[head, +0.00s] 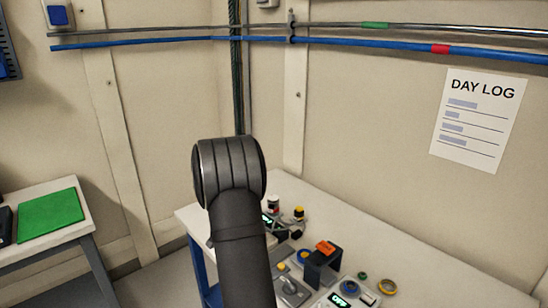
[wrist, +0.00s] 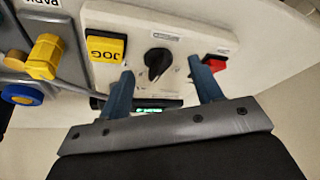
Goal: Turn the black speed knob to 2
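The black speed knob (wrist: 157,62) shows in the wrist view on a pale panel (wrist: 195,28), with small marks around it. Its pointer's exact setting is too small to read. My gripper (wrist: 162,68) is open, with one blue-grey finger to the left of the knob and one to the right. There is a gap on both sides, and I cannot tell how far the fingertips are from the panel. In the head view my arm hides the gripper, and I cannot make out the knob.
A yellow JOG button (wrist: 106,46) is left of the knob and a red switch (wrist: 215,64) right of it, close to the right finger. A green-lit display (wrist: 152,109) is partly hidden by my gripper. Several other controls crowd the white table (head: 350,236).

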